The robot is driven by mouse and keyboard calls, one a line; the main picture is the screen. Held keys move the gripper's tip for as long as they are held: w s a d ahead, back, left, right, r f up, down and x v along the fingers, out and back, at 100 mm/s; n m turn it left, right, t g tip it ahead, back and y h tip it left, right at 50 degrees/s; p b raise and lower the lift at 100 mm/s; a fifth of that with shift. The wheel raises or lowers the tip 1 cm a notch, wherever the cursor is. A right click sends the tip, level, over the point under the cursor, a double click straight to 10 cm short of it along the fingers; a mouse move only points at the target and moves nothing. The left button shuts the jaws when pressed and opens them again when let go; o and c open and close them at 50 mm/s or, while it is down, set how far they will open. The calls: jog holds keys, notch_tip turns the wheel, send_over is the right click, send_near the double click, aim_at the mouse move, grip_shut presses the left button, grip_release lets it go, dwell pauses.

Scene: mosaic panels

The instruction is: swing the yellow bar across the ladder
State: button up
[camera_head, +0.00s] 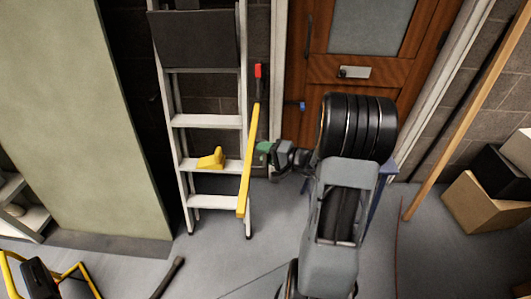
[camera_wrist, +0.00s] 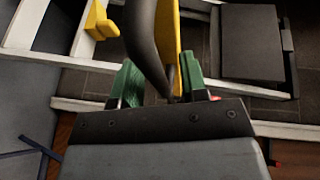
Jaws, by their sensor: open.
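The yellow bar (camera_head: 247,165) stands steeply along the right rail of the grey ladder (camera_head: 207,121), leaning slightly. A yellow bracket (camera_head: 212,159) sits on a lower ladder step, left of the bar; it also shows in the wrist view (camera_wrist: 98,22). My gripper (camera_head: 263,148), with green fingertips, is close to the right of the bar. In the wrist view the green fingers of my gripper (camera_wrist: 162,85) are apart, and the yellow bar (camera_wrist: 177,50) shows between them. A dark curved piece (camera_wrist: 146,40) partly covers the bar there. I cannot tell whether the fingers touch anything.
A wooden door (camera_head: 400,70) stands behind my arm. A red-tipped item (camera_head: 258,71) is on the wall above the bar. A wooden pole (camera_head: 465,120) leans at right beside cardboard boxes (camera_head: 482,202). A pale green panel (camera_head: 75,110) stands left.

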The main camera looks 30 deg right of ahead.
jog(key=shift+c, duration=0.3)
grip_shut()
jog(key=shift+w+a+f, duration=0.1)
